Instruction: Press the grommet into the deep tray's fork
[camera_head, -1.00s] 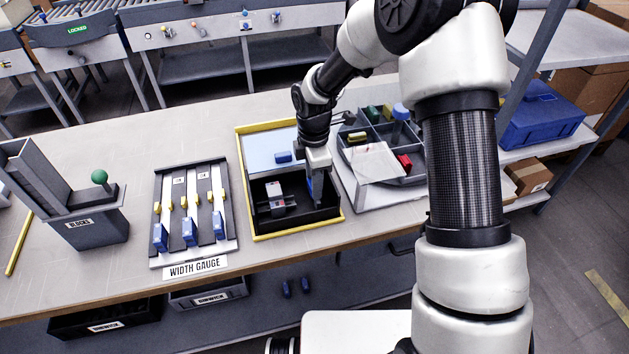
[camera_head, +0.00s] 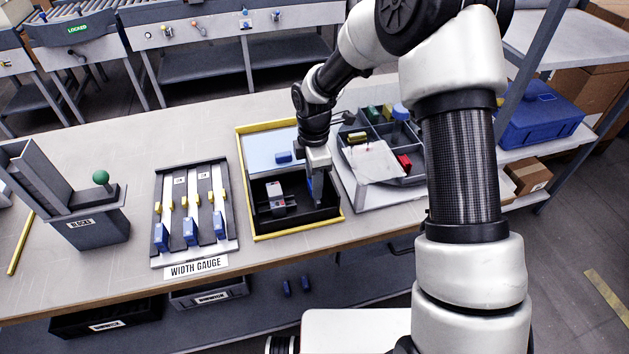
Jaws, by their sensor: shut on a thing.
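A yellow-rimmed tray (camera_head: 249,237) stands on the bench with a deep black part at its near end and a pale blue panel (camera_head: 268,149) at its far end. My gripper (camera_head: 317,197) points down into the right side of the deep part. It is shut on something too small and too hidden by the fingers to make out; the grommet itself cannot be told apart. A small grey block with a red mark (camera_head: 277,199) sits in the deep part, left of my gripper. I cannot tell which part is the fork. A blue piece (camera_head: 284,157) lies on the pale panel.
A width gauge board (camera_head: 193,212) with blue and yellow pieces stands left of the tray. A grey divided bin (camera_head: 412,177) with coloured parts and a translucent lid stands close on the right. A grey blocks holder (camera_head: 97,230) is at far left.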

